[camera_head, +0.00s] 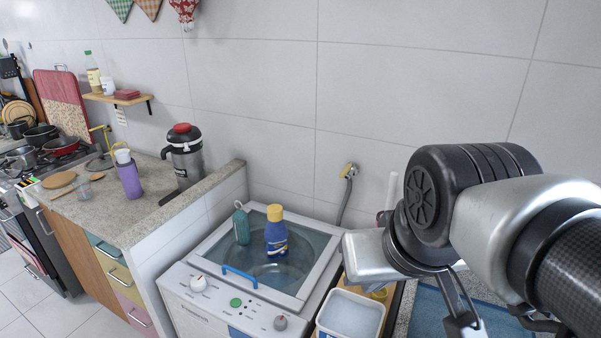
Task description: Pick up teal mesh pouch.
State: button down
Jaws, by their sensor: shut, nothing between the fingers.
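A small teal item with a loop at its top, which looks like the teal mesh pouch (241,225), stands upright on the glass lid of the washing machine (205,250), toward the back left. A blue bottle with a yellow cap (276,232) stands close to its right. My gripper (464,325) is at the lower right, well to the right of the pouch and apart from it. It points down, and its fingers are partly cut off by the bottom edge. It is shut and holds nothing.
A blue handle (240,277) crosses the lid's front. A white bin (350,314) stands right of the machine, near my arm. A tiled half wall (205,215) rises on the machine's left. A hose (347,195) hangs from a wall tap behind.

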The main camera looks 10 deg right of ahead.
aim_at(242, 225)
jog(key=j+z, duration=0.3)
jog(key=j, duration=0.2)
jog(key=j+z, duration=0.3)
jog(key=j, duration=0.25)
jog(key=j+z, duration=0.35)
jog(key=j, duration=0.2)
jog(key=k+j+z, duration=0.1)
jog(key=j+z, duration=0.2)
jog(key=j, duration=0.2)
jog(key=k+j+z, duration=0.3)
jog(key=j, duration=0.2)
jog(key=i+j, duration=0.05)
jog(key=i, duration=0.05)
